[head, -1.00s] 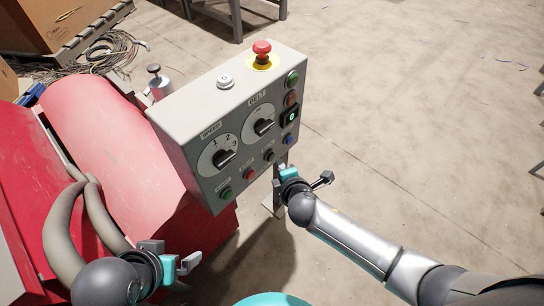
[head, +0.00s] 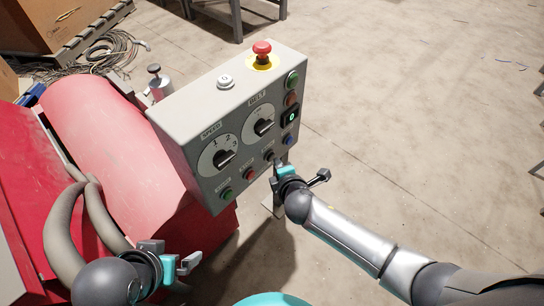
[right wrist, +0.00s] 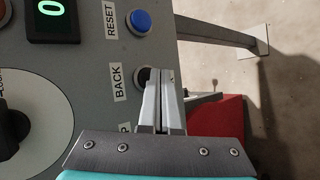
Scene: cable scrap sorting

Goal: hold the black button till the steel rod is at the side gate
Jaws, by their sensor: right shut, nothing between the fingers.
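The black button (right wrist: 145,76), labelled BACK, is on the grey control panel. In the head view the black button (head: 269,156) is in the panel's lower row, between a red and a blue button. My right gripper (head: 275,163) is shut and empty, its tips at this button. In the right wrist view the gripper tips (right wrist: 166,74) cover the button's right part; whether they press it I cannot tell. My left gripper (head: 188,263) hangs low at the left, away from the panel; its jaw gap is unclear. I see no steel rod or side gate.
The control panel (head: 197,150) carries dials, a red mushroom knob (head: 262,48), coloured buttons and a small display (head: 291,117) with a green 0. A red machine housing (head: 110,140) stands at left. Coiled cable (head: 108,50) lies behind it.

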